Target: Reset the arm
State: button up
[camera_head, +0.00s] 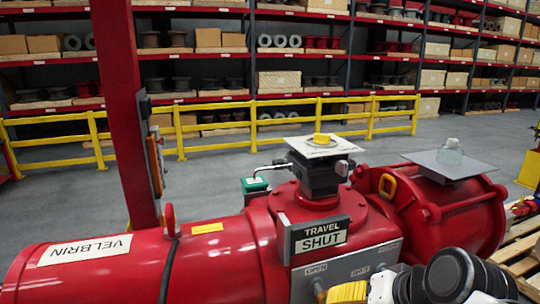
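Parts of my arm (450,275) show at the bottom right, as black and white links near the front of the actuator. My gripper is not clearly made out among the dark and pale parts there, and its fingertips cannot be seen. A yellow piece (347,292) shows beside these parts, cut by the bottom edge; I cannot tell whether anything touches it. The red valve actuator (215,262) fills the foreground. Its sign (320,237) reads "TRAVEL SHUT".
A clear jar-like object (450,152) stands on a grey plate (462,167) at the right. A red post (126,110) rises at the left. A green box (254,185) is behind the actuator. Yellow railing (215,105) and stocked shelves lie beyond open floor. A wooden pallet (522,250) is at the right.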

jog(key=s+d+f+n+h, duration=0.3)
jog(key=s+f+h, duration=0.1)
jog(key=s, duration=0.1)
notch_tip(320, 180, down, 26)
jog(key=b, duration=2.7)
jog(key=shift+w+y, duration=0.3)
